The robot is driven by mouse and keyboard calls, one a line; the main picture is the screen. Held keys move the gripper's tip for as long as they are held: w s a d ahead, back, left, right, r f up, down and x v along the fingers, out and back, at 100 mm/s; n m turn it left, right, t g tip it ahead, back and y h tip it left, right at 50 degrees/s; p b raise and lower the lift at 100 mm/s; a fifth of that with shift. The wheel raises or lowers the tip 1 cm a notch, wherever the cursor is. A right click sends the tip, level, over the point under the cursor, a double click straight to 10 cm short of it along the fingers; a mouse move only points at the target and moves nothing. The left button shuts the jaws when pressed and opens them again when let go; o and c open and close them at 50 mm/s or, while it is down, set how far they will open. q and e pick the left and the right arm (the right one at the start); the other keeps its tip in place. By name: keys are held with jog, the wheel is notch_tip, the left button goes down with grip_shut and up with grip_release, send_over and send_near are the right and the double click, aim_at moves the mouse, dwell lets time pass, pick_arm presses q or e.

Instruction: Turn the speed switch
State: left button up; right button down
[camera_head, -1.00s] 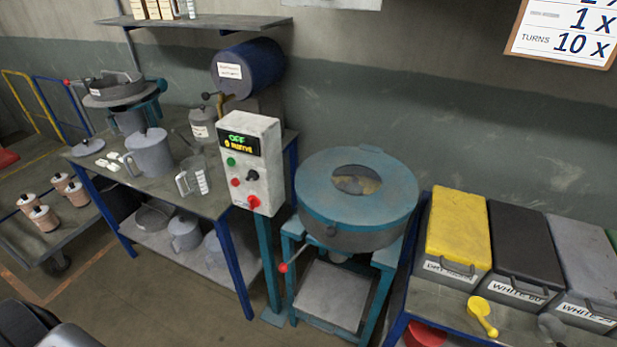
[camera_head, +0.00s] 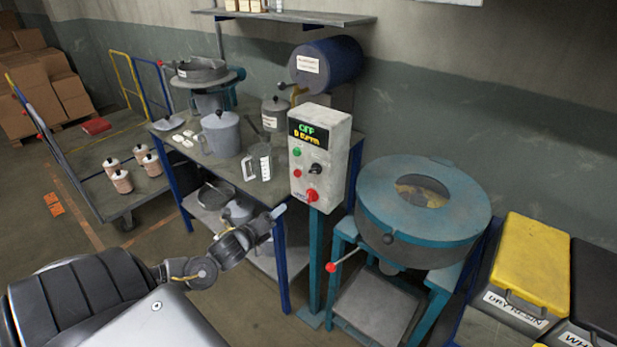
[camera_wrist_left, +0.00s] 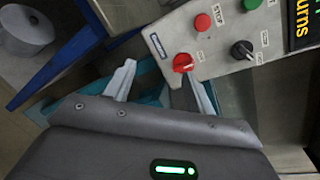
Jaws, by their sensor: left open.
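The pale control box (camera_head: 302,178) stands on a blue post, its display reading OFF. It carries a green button (camera_head: 297,152), a red button (camera_head: 297,173), a black rotary knob (camera_head: 316,168) and a larger red knob (camera_head: 312,195) at the bottom. I cannot read which knob is labelled speed. My left gripper (camera_head: 279,211) is left of the box, about level with its lower edge. In the left wrist view my left gripper (camera_wrist_left: 162,82) is open and empty; one fingertip is close to the red knob (camera_wrist_left: 183,63). The black knob (camera_wrist_left: 243,50) is farther right. My right gripper is out of view.
A blue round drum machine (camera_head: 380,205) stands right of the box, with a red-tipped lever (camera_head: 331,267) below. A bench with a pot (camera_head: 222,135) and a clear jug (camera_head: 258,162) is behind on the left. A yellow-lidded bin (camera_head: 530,255) is at the right.

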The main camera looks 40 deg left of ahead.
aim_at(311, 171)
pick_arm(q)
jog(key=shift+w+d+r+m+t+h, duration=0.45)
jog(key=shift+d+r+m, duration=0.9)
jog(key=shift+r, duration=1.65)
jog(key=shift+w+d+r+m+t+h, duration=0.1)
jog(key=shift+d+r+m+t+h, duration=0.9)
jog(key=shift+r, duration=1.95)
jog(key=shift+m+g+y, duration=0.25)
jog(key=shift+m+g, duration=0.1)
jog(key=w+p, duration=0.2)
jog(key=w, duration=0.7)
jog(key=shift+d, duration=0.15)
jog(key=shift+w+f, duration=0.15)
jog(key=shift+w, duration=0.35)
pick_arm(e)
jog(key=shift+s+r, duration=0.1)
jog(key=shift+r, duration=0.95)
